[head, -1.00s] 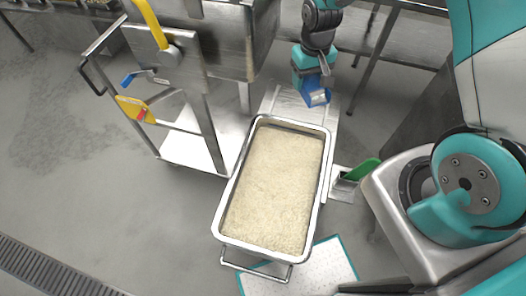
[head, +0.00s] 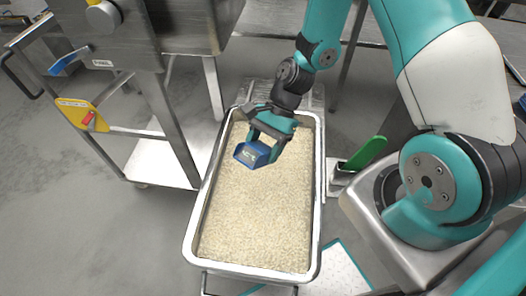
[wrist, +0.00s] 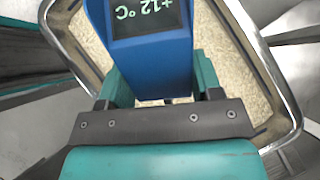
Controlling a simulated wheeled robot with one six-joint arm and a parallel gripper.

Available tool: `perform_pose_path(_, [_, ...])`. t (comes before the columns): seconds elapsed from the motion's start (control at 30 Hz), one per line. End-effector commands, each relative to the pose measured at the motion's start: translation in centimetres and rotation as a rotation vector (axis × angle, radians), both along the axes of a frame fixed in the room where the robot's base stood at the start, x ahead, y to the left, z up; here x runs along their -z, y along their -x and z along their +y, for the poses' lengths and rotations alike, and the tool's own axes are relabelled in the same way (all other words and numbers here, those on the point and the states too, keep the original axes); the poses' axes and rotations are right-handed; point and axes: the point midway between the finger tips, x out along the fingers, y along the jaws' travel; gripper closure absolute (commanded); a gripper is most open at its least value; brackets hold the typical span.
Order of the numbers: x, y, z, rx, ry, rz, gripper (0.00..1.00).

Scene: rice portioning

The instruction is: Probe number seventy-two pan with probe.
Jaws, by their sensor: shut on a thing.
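A large steel pan (head: 312,215) full of pale rice (head: 262,215) stands in the middle of the head view. My gripper (head: 268,143) is over the far part of the pan, shut on a blue probe (head: 252,154). In the wrist view the probe (wrist: 150,62) sits between the gripper's fingers (wrist: 158,95), and its dark display reads +12 °C. The pan's rim (wrist: 268,60) shows behind it. The probe's tip is hidden, so I cannot tell whether it touches the rice. No pan number is legible.
A steel machine (head: 180,30) with a yellow tag (head: 82,115) and a blue-handled lever (head: 70,60) stands at the left. A green-handled tool (head: 366,152) is right of the pan. A white panel with a teal edge (head: 340,270) lies near the front right. Grey floor is clear at left.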

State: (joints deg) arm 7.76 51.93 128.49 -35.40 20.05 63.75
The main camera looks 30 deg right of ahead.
Motion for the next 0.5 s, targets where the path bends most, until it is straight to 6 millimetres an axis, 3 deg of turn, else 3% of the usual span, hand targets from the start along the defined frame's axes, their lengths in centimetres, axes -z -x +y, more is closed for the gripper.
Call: perform_pose_path(0.5, [4.6, 0.0, 0.0, -0.004, 0.001, -0.002, 0.64])
